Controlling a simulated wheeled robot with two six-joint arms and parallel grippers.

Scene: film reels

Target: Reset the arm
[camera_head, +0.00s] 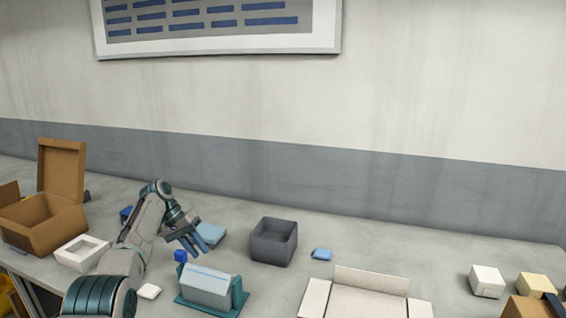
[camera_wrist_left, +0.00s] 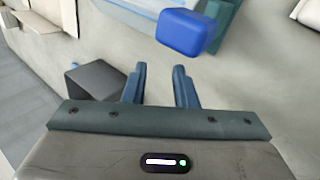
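My left gripper (camera_head: 192,247) hangs over the grey table, left of a dark grey open box (camera_head: 273,243). In the left wrist view its two blue fingers (camera_wrist_left: 158,85) are apart with only table between them, so it is open and empty. A small blue block (camera_head: 181,256) is near the fingers; in the left wrist view a blue block (camera_wrist_left: 183,32) lies beyond the fingertips, not touching them. My right gripper does not show in either view.
A teal holder with a pale grey block (camera_head: 208,287) stands in front of the gripper. Open cardboard boxes stand at left (camera_head: 62,232) and front right (camera_head: 368,302). A white tray (camera_head: 82,252), light-blue item (camera_head: 210,233) and small blue item (camera_head: 321,254) lie about. The right-rear table is clear.

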